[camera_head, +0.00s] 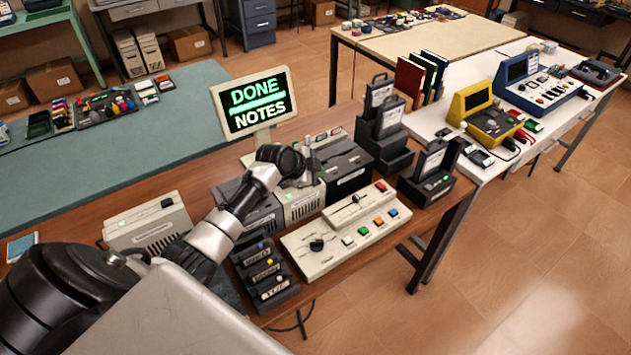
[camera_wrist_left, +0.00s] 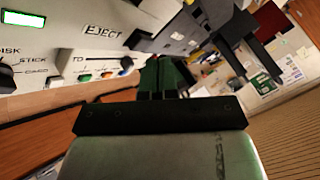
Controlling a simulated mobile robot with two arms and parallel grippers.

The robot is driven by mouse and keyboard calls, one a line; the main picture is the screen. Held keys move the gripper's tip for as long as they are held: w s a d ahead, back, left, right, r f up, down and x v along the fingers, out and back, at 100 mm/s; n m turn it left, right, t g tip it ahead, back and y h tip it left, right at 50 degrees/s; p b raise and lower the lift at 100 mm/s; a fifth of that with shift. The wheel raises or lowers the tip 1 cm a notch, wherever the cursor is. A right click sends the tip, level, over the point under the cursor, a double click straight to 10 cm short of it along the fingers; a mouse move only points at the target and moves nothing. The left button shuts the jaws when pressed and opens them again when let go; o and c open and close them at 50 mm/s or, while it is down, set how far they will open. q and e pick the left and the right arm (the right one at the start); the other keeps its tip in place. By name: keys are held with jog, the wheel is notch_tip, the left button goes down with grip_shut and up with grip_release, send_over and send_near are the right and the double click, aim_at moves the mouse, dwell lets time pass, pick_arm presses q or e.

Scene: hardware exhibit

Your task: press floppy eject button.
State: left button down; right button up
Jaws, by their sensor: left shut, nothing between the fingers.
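A pale drive unit (camera_head: 304,206) with a small green light stands between dark boxes on the wooden desk. My left gripper (camera_head: 304,174) is over its top in the head view, and my arm hides part of the unit. In the left wrist view an "EJECT" label (camera_wrist_left: 103,32) is on a pale panel, up and left of the gripper's dark fingers (camera_wrist_left: 160,76). The fingers are shut and empty. I cannot make out the eject button clearly, nor whether the fingers touch anything. My right gripper is not in view.
A pale control panel (camera_head: 335,262) with a black knob (camera_head: 317,245) and coloured buttons lies in front of the drive unit. A monitor (camera_head: 252,105) reading "DONE NOTES" stands behind. Dark card holders (camera_head: 386,148) stand right, and a black labelled rack (camera_head: 264,277) stands front left.

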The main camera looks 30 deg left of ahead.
pick_arm(q)
jog(key=shift+f+b, duration=0.45)
jog(key=shift+f, duration=0.15)
dwell(0.6)
dwell(0.3)
jog(key=shift+r+p, duration=0.65)
jog(key=shift+r, duration=0.15)
notch_tip(320, 180, up, 5)
jog(key=p, duration=0.4)
jog(key=shift+r, duration=0.1)
dwell(0.5)
